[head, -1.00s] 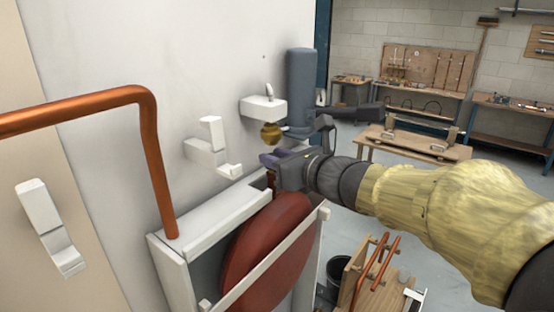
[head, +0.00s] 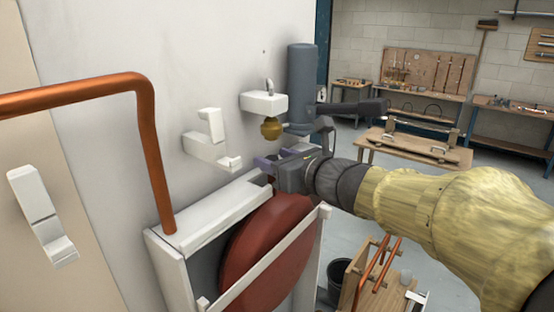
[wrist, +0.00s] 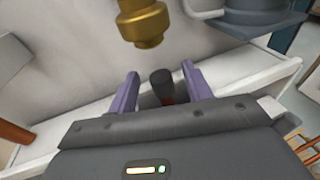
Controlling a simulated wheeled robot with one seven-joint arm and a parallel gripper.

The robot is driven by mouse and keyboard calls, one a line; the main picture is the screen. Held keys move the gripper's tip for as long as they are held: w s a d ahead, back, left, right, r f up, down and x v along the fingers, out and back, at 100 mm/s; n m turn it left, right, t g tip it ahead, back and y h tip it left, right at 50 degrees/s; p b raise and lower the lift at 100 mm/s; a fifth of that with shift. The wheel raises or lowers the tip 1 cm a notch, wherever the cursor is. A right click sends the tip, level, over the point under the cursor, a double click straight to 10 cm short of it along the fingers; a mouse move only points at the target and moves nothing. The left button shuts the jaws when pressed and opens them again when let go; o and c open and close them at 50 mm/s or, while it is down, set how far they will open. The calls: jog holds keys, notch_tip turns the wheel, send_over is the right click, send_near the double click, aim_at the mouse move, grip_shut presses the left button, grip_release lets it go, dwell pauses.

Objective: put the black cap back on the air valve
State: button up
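In the wrist view, a small black cap (wrist: 161,80) stands between the two purple fingers of my gripper (wrist: 160,90), with a gap showing on each side. A reddish-brown part shows just beneath the cap; I cannot tell whether this is the air valve or the vessel behind it. My gripper is open around the cap and does not appear to touch it. In the head view, my gripper (head: 277,163) is above the top of the red round vessel (head: 265,250). The cap and valve cannot be made out there.
The vessel sits in a white frame (head: 212,225) against the wall. A brass fitting (head: 272,128) hangs below a small white basin (head: 264,104), close beyond my gripper. A grey cylinder (head: 301,85) stands behind. A copper pipe (head: 155,160) and white brackets (head: 210,146) are left.

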jog(key=p+v, duration=0.9)
jog(key=v, duration=0.8)
jog(key=shift+p, duration=0.3)
dwell(0.4)
jog(key=shift+s+d, duration=0.1)
jog(key=shift+d, duration=0.05)
jog(key=s+f+n+g+h+b, duration=0.1)
jog(key=s+f+n+g+b, duration=0.2)
jog(key=f, duration=0.5)
jog(key=s+a+f+n+g+h+b, duration=0.1)
jog(key=f+n+g+h, duration=0.15)
jog(key=f+n, duration=0.35)
jog(key=s+f+n+g+b, duration=0.1)
jog(key=f+n+g+b, duration=0.2)
jog(key=f, duration=0.6)
jog(key=d+f+n+g+h+b, duration=0.1)
jog(key=d+f+n+h+b, duration=0.1)
jog(key=f+n, duration=0.4)
jog(key=w+d+f+n+g+h+b, duration=0.1)
jog(key=d+f+n+h+b, duration=0.1)
jog(key=f+n, duration=0.4)
jog(key=d+n+h, duration=0.1)
jog(key=n+h, duration=0.1)
jog(key=n, duration=0.2)
jog(key=shift+w+n+b, duration=0.15)
jog(key=shift+n+b, duration=0.15)
